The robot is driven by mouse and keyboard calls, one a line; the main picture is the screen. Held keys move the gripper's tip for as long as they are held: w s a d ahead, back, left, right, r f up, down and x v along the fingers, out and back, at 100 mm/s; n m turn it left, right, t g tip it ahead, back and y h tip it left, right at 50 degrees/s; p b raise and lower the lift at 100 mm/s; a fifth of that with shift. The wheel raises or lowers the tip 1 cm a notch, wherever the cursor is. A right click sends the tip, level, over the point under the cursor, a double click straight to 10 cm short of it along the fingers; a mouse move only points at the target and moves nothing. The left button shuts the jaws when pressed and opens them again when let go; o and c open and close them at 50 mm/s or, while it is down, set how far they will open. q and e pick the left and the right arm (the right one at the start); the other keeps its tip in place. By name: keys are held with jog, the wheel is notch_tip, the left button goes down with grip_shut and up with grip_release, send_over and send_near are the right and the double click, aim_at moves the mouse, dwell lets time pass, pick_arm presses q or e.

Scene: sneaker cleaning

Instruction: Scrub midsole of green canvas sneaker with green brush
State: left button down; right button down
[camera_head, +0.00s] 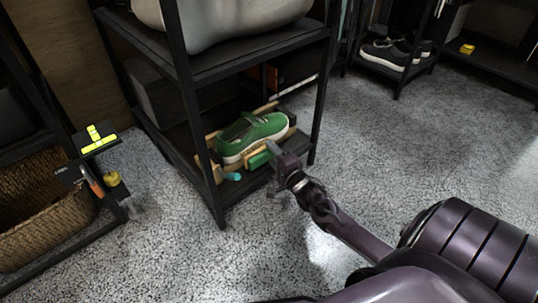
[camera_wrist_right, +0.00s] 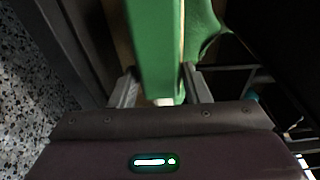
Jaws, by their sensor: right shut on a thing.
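The green canvas sneaker (camera_head: 255,132) with a white midsole sits on a wooden tray (camera_head: 205,158) on the lower shelf of a black rack. My right gripper (camera_head: 277,157) is at the shelf's front edge, just in front of the sneaker. It is shut on the green brush (camera_head: 259,159), which lies close along the near side of the shoe. In the right wrist view the green brush (camera_wrist_right: 155,45) stands between the two fingers, with more green beside it on the right. Whether the bristles touch the midsole is hidden. My left gripper is not in view.
Black rack posts (camera_head: 316,110) stand on both sides of the sneaker, and an upper shelf (camera_head: 240,55) hangs above it. A small blue item (camera_head: 233,176) lies at the shelf's front. A wicker basket (camera_head: 45,235) stands at left.

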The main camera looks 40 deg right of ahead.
jog(key=shift+w+d+r+p, duration=0.1)
jog(key=shift+d+p, duration=0.3)
jog(key=shift+d, duration=1.6)
jog(key=shift+w+d+r, duration=0.1)
jog(key=shift+w+d, duration=0.1)
jog(key=shift+d, duration=3.7)
jog(key=shift+w+a+p, duration=0.15)
jog(key=shift+w+p, duration=0.05)
jog(key=shift+p, duration=0.3)
jog(key=a+p, duration=0.2)
jog(key=shift+a, duration=0.4)
jog(key=shift+a+p, duration=0.4)
jog(key=shift+a, duration=0.4)
